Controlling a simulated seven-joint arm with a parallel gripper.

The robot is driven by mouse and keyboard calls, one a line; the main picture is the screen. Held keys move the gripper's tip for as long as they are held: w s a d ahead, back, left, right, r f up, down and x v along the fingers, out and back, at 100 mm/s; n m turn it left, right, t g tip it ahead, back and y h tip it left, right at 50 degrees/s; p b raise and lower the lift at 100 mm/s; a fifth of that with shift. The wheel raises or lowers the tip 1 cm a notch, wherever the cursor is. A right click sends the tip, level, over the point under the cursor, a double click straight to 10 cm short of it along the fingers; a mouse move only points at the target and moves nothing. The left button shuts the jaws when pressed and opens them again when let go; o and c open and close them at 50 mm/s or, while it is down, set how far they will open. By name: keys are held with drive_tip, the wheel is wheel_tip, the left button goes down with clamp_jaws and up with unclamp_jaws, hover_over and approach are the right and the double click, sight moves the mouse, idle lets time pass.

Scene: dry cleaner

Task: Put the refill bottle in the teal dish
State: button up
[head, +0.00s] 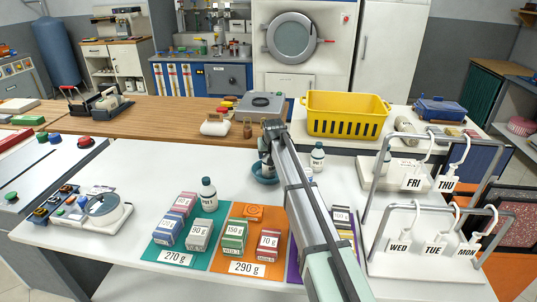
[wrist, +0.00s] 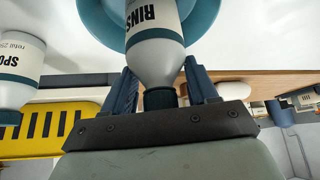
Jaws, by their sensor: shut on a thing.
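A white bottle with a dark cap and a label starting "RINS" (wrist: 155,40) is held by its cap end in my gripper (wrist: 160,78). In the head view the bottle (head: 264,146) is partly hidden by my gripper (head: 272,130). The teal dish (head: 265,179) is directly below the bottle; its rim also shows behind the bottle in the wrist view (wrist: 205,22). I cannot tell whether the bottle's base touches the dish. A second white bottle, labelled "SPO" and "refill" (wrist: 20,62), stands to the right of the dish in the head view (head: 317,158).
Another white bottle (head: 208,194) stands on the teal mat (head: 163,256) with several small boxes. An orange mat (head: 222,264) lies beside it. A yellow basket (head: 346,113) is behind the dish. A rack with day tags (head: 428,230) stands at the right.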

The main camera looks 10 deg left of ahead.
drive_tip(key=o, duration=1.3)
drive_tip(key=shift+c, duration=0.2)
drive_tip(key=v, duration=1.2)
drive_tip(key=shift+r, duration=0.1)
